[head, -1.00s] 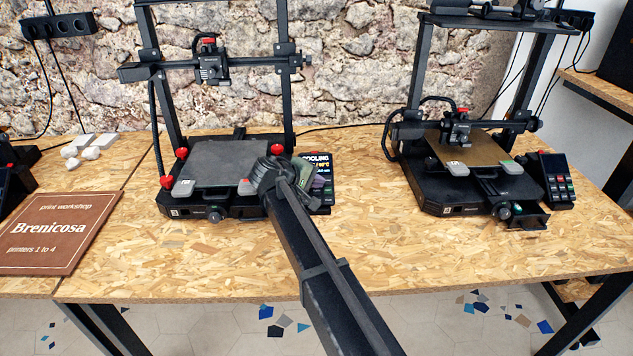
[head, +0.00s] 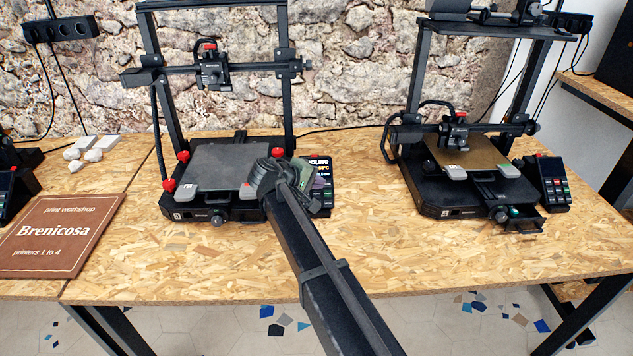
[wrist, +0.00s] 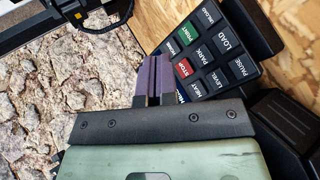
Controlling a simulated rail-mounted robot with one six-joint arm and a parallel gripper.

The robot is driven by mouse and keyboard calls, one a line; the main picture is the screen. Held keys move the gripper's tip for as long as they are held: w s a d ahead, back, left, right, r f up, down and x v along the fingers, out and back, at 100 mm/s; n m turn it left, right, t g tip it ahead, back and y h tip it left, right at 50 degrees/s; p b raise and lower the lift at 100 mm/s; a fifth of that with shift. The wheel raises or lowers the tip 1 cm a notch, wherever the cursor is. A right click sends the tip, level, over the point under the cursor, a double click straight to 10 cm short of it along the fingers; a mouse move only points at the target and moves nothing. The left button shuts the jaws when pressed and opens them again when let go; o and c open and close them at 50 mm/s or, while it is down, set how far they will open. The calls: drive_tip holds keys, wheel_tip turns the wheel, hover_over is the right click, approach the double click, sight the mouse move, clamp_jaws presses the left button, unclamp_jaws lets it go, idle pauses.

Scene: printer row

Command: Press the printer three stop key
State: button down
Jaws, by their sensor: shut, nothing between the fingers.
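The middle printer (head: 240,205) has a dark control panel (head: 324,163) at its right front corner, with a lit screen reading partly "COOLING". Its small number tag is hard to read. In the wrist view the keypad (wrist: 222,58) shows several labelled keys. The red STOP key (wrist: 184,68) lies just right of my fingertips, beside HEAT and PARK. My gripper (wrist: 154,70) has purple fingers, shut and empty, over the keypad's left edge; contact cannot be told. In the head view my gripper (head: 318,182) is at the panel, partly hiding it.
Another printer (head: 460,185) with its own keypad (head: 554,185) stands to the right. A brown sign (head: 55,235) lies at the left, with white pieces (head: 85,150) behind it. The table front (head: 200,265) is clear. A stone wall (head: 350,70) stands behind.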

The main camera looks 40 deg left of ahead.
drive_tip(key=r+p, duration=0.1)
drive_tip(key=s+d+r+p, duration=0.1)
drive_tip(key=shift+s+d+r, duration=0.15)
drive_tip(key=shift+s+r, duration=0.15)
drive_tip(key=shift+r, duration=0.05)
idle(0.5)
drive_tip(key=s+d+f+m+g, duration=0.2)
drive_tip(key=s+d+f+g, duration=0.15)
drive_tip(key=d, duration=0.25)
drive_tip(key=s+d+r+m+g+y+p, duration=0.1)
drive_tip(key=d+m+p, duration=0.3)
drive_tip(key=d, duration=1.4)
drive_tip(key=s+d+r+m+g+y+p, duration=0.1)
drive_tip(key=d+r+m+g+p, duration=0.2)
drive_tip(key=d, duration=1.6)
drive_tip(key=s+d+r+m+g+y+p, duration=0.1)
drive_tip(key=d+m+g+p, duration=0.3)
drive_tip(key=d, duration=1.4)
drive_tip(key=shift+s+d+r+m+p, duration=0.15)
drive_tip(key=shift+s+r+m+p, duration=0.25)
drive_tip(key=shift+r+m, duration=0.55)
drive_tip(key=shift+f, duration=0.1)
